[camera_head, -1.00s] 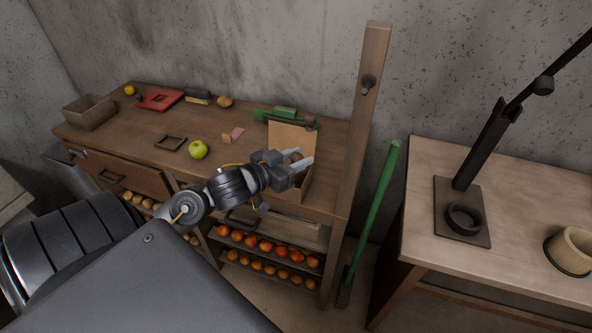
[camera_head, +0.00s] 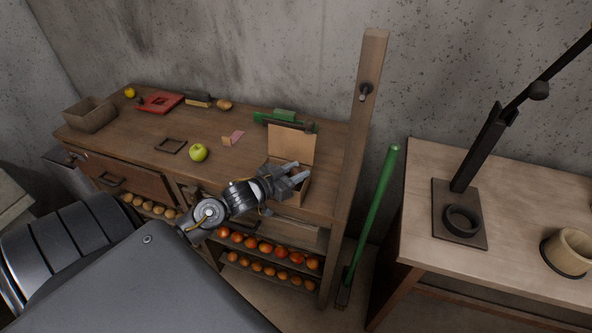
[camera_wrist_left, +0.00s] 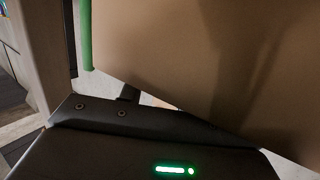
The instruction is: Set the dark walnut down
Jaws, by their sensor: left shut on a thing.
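My left gripper (camera_head: 297,172) is shut at the open cardboard box (camera_head: 291,143) on the right end of the wooden workbench. Its fingers are in front of the raised lid, above the box's opening. The dark walnut cannot be made out; the fingers hide what is between them. In the left wrist view the brown cardboard (camera_wrist_left: 200,50) fills most of the picture, close to the dark gripper body (camera_wrist_left: 140,135), and the fingertips do not show. My right gripper is not in view.
A wooden post (camera_head: 360,120) stands right of the box. A green apple (camera_head: 198,152), a small dark frame (camera_head: 171,146) and a green tool (camera_head: 285,116) lie on the bench (camera_head: 130,135). A green pole (camera_head: 373,215) stands between the bench and the right table (camera_head: 430,170).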

